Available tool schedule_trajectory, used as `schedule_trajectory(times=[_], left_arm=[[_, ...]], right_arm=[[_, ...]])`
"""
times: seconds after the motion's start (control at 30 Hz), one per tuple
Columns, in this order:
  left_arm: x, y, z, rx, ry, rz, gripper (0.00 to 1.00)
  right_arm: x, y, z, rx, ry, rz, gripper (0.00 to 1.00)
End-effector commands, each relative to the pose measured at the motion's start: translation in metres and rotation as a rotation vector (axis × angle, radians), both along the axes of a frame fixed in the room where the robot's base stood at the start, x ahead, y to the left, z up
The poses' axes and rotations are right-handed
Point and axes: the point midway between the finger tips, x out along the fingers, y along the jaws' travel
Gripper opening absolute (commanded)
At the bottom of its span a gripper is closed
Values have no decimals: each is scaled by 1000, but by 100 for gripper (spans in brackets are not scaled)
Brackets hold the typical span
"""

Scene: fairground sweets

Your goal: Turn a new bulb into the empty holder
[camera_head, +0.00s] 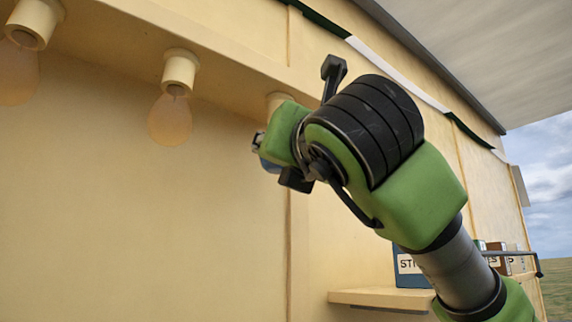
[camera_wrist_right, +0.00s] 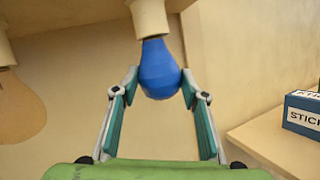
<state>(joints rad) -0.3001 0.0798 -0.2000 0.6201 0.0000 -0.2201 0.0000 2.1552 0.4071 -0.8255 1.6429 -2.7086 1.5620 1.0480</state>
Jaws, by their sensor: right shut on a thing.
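A blue bulb (camera_wrist_right: 160,70) sits between the fingers of my right gripper (camera_wrist_right: 159,83) in the right wrist view. The gripper is shut on its round glass. The bulb's neck meets the lower opening of a cream holder (camera_wrist_right: 150,18) directly above it; how deep the neck sits cannot be told. In the head view my right gripper (camera_head: 266,150) is up at the same holder (camera_head: 279,99), and the arm hides most of the holder and bulb. My left gripper is not in view.
Dull orange bulbs (camera_head: 170,120) hang in holders along the beam to the left; one shows close by in the wrist view (camera_wrist_right: 18,108). A shelf (camera_head: 375,298) with a blue box (camera_head: 408,268) lies below right. The cream wall stands close behind.

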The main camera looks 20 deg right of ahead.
Motion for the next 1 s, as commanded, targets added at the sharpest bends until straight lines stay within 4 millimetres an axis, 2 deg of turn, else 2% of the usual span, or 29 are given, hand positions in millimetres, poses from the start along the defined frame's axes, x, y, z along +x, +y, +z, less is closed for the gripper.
schedule_trajectory(times=[0.13,1.0], left_arm=[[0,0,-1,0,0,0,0],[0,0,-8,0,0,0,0]], right_arm=[[-1,0,1,1,-2,-56,28],[0,0,1,-8,-10,-52,28]])
